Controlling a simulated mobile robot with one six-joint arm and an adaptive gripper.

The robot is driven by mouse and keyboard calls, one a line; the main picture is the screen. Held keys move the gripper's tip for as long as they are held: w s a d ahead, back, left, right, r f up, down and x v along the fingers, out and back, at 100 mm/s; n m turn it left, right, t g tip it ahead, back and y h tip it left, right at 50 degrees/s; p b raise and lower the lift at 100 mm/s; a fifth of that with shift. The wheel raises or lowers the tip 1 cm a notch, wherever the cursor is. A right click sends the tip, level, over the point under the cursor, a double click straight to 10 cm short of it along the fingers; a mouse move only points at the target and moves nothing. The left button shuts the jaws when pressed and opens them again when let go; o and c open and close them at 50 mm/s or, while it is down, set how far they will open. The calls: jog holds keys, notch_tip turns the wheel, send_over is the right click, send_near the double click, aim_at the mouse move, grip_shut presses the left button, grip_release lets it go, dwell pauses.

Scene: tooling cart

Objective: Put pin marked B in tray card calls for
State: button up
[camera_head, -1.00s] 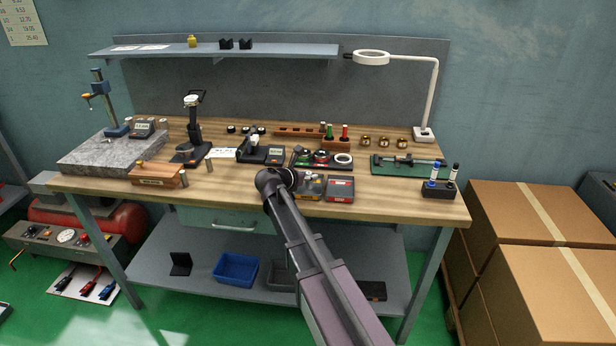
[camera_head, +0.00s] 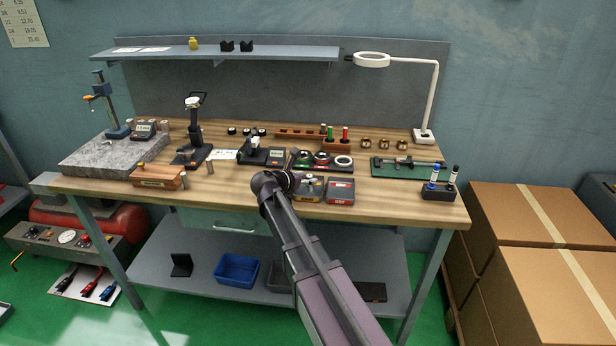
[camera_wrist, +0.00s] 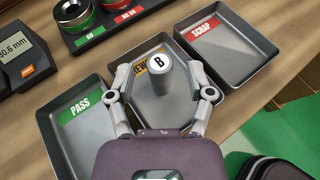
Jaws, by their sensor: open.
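The pin marked B (camera_wrist: 160,66) is a grey cylinder with a white top cap, seen from above in the wrist view. It appears upright in the middle tray (camera_wrist: 183,110), whose yellow label is partly hidden behind it. My gripper (camera_wrist: 158,80) is open, with one finger on each side of the pin. The tray labelled PASS (camera_wrist: 85,140) is on the left and the tray labelled SCRAP (camera_wrist: 238,62) is on the right. A white card (camera_head: 223,155) lies on the bench in the head view; its writing is too small to read.
A holder with green and red labelled rings (camera_wrist: 105,18) sits behind the trays. A gauge with a display (camera_wrist: 22,58) is at the left.

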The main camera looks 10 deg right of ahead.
jog(key=p+v, duration=0.3)
jog(key=v, duration=0.7)
dwell(0.4)
jog(key=shift+s+d+f+m, duration=0.15)
jog(key=shift+s+d+m, duration=0.15)
jog(key=s+d+f+m+g+y, duration=0.4)
jog(key=s+f+m+y, duration=0.1)
jog(key=s+m, duration=0.6)
jog(key=s+d+f+m+g+y, duration=0.3)
jog(key=s+m, duration=0.7)
jog(key=m, duration=0.4)
notch_tip(320, 180, down, 3)
jog(key=g+y, duration=0.1)
jog(key=y, duration=0.1)
jog(key=shift+s+d+y, duration=0.4)
jog(key=shift+p, duration=0.3)
notch_tip(320, 180, up, 5)
jog(key=p, duration=0.4)
jog(key=shift+f, duration=0.25)
